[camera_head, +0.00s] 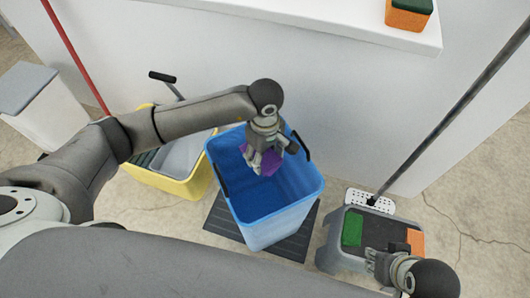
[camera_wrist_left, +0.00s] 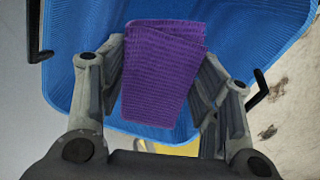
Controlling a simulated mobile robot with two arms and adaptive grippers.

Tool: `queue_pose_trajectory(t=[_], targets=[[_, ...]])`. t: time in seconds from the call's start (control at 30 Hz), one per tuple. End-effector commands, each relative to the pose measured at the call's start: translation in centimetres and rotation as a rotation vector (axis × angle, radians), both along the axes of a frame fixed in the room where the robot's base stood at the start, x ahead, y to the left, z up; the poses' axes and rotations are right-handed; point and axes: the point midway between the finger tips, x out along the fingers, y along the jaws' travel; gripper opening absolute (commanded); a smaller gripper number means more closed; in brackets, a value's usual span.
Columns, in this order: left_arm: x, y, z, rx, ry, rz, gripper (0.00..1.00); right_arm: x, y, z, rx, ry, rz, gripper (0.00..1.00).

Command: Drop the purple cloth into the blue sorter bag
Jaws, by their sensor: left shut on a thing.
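The blue sorter bag (camera_head: 272,205) stands open in the middle of the head view, with dark handles on its rim. My left gripper (camera_head: 266,158) is over its opening, shut on the purple cloth (camera_head: 268,162). In the left wrist view the folded cloth (camera_wrist_left: 163,75) sits between the two fingers of the left gripper (camera_wrist_left: 165,85), with the blue bag (camera_wrist_left: 245,35) behind it. My right gripper (camera_head: 385,268) is at the lower right of the head view, near a grey step; its fingers are too small to tell their state.
A yellow bucket (camera_head: 172,183) stands left of the bag. A grey step (camera_head: 350,255) with a green and an orange sponge stands at the right. A dark mat (camera_head: 290,243) lies under the bag. A white ledge (camera_head: 300,22) and wall are behind.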

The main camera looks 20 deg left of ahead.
Motion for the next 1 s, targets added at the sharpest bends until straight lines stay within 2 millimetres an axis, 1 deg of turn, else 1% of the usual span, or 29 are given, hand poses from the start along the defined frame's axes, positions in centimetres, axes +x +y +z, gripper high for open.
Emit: queue_pose_trajectory(t=[0.03, 0.1, 0.43, 0.47, 0.63, 0.67, 1.0], targets=[[0.05, 0.01, -0.4, 0.0, -0.001, 0.0, 0.31, 0.03, 0.01, -0.43, 0.0, -0.001, 0.0, 0.27], [0.06, 0.01, -0.54, -0.001, -0.002, 0.0, 0.31, 0.04, 0.01, -0.55, 0.0, -0.002, 0.0, 0.27], [0.06, 0.0, -0.57, -0.001, -0.002, 0.0, 0.31, 0.05, 0.02, -0.58, 0.0, -0.002, 0.0, 0.27], [0.05, 0.0, -0.57, -0.001, -0.001, 0.0, 0.59, 0.04, 0.02, -0.59, 0.0, -0.002, 0.0, 0.27], [0.05, 0.0, -0.57, -0.001, -0.001, 0.0, 0.81, 0.04, 0.02, -0.6, 0.0, -0.001, 0.0, 0.27], [0.05, 0.0, -0.57, -0.001, -0.001, 0.0, 0.83, 0.04, 0.03, -0.6, 0.0, -0.001, 0.0, 0.27], [0.05, 0.0, -0.44, -0.001, -0.001, 0.0, 0.83, 0.16, 0.04, -0.56, 0.002, -0.005, 0.0, 0.27]])
